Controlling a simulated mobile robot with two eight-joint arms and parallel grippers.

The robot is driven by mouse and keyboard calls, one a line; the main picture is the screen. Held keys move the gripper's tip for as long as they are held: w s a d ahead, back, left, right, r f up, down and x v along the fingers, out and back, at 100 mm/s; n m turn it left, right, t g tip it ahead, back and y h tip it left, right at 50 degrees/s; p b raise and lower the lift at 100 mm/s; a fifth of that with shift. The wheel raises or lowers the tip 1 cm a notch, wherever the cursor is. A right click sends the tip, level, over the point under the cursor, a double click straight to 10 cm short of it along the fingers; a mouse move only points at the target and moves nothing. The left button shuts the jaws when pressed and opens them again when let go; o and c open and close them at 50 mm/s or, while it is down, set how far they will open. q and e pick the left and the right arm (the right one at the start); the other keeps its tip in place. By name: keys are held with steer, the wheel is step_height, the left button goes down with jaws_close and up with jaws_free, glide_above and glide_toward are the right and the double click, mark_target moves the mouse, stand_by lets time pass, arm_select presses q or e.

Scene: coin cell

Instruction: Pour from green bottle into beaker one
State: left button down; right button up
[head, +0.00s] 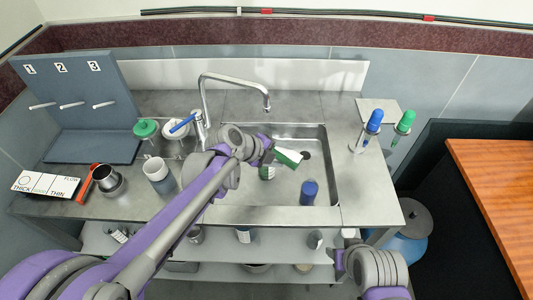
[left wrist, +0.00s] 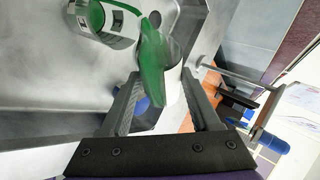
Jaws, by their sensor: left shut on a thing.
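My left gripper (head: 268,152) is over the sink, shut on a green-and-white bottle (head: 288,157) that is tilted. In the left wrist view the fingers (left wrist: 160,88) close on the white bottle body (left wrist: 174,84), with a long green shape (left wrist: 152,62) at it. A clear beaker (left wrist: 108,27) with green in it is at the upper left there. A thin green strip runs between the two; I cannot tell if it is liquid. In the head view the beaker (head: 267,173) is in the sink just below the gripper. My right gripper (head: 338,260) is low at the right.
A blue bottle (head: 309,192) stands in the sink (head: 331,165), right of the beaker. The faucet (head: 235,80) arches behind my left arm. A green-lidded jar (head: 146,129), a white mug (head: 159,175) and a metal cup (head: 107,179) stand left. Blue and green droppers (head: 403,123) stand right.

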stand_by(0.6)
arm_select(q)
steer(key=shift+r, duration=0.2)
steer(key=shift+d+f+m+t+y+p, duration=0.15)
steer(key=shift+m+t+y+p, duration=0.15)
steer(key=shift+m+t+y, duration=0.3)
steer(key=shift+f+y, duration=0.35)
steer(key=shift+y, duration=0.15)
steer(key=shift+a+r, duration=0.1)
steer(key=shift+a, duration=0.1)
